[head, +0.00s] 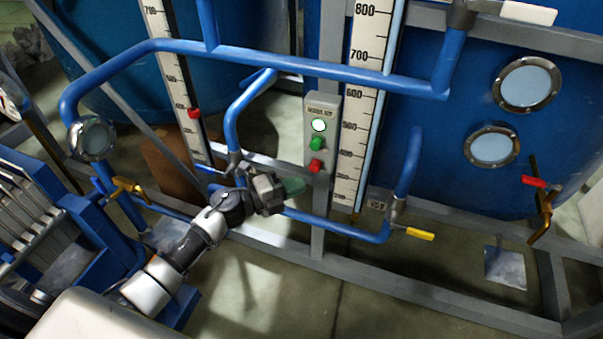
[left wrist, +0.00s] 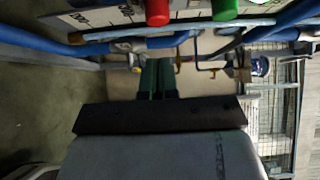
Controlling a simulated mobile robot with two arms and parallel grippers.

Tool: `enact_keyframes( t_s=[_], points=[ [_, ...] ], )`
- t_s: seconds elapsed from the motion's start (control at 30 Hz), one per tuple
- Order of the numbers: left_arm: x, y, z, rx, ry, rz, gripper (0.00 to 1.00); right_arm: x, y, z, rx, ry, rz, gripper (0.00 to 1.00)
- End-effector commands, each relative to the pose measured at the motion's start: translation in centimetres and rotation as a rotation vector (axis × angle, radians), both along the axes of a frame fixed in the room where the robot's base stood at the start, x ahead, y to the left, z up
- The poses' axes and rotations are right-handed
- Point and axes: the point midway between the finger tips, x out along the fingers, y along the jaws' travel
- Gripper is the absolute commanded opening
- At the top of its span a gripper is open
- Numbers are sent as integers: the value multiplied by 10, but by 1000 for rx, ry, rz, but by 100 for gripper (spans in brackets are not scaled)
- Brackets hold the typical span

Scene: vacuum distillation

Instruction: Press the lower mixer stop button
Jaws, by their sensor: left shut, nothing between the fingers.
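The grey mixer control box (head: 323,110) is fixed to the upright of the frame beside the white scale. It carries a lit round lamp (head: 319,125), a green button (head: 316,144) and, lowest, the red stop button (head: 315,166). My left gripper (head: 293,187) is shut and empty, with greenish fingers, a little below and left of the red button and apart from it in the picture. In the left wrist view the red button (left wrist: 158,12) and green button (left wrist: 224,8) show at the top edge, with the shut fingers (left wrist: 158,78) below them. My right gripper is not in view.
A blue pipe (head: 270,63) runs across above the box, and another bends down behind my left wrist. A yellow-handled valve (head: 419,234) is at the right, and a red-handled valve (head: 534,182) farther right. Blue tanks (head: 440,150) stand behind the grey frame (head: 390,284).

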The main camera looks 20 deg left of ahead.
Motion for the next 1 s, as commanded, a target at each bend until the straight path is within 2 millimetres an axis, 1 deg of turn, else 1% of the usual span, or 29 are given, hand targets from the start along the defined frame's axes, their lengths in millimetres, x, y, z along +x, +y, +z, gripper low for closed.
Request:
enact_keyframes(
  t_s=[0.03, 0.1, 0.2, 0.3, 0.7, 0.8, 0.93, 1.0],
  points=[
    [10, -2, 0, 0, -3, 2, 0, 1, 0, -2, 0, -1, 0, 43],
    [21, -2, 0, -1, -2, 2, 0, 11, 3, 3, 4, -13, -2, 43],
    [32, -2, -1, 1, -1, 1, 0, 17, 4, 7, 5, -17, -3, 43],
    [38, -2, -1, 0, 0, 1, 0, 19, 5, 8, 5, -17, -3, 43],
    [41, -2, 0, 0, 0, 0, 0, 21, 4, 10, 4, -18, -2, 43],
    [44, -2, -1, 1, 1, 0, 0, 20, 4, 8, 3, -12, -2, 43],
    [54, -2, -1, 1, -1, 1, 0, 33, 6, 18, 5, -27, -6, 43],
    [57, -2, 0, 1, -1, 2, 0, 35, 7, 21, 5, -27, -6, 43]
  ],
)
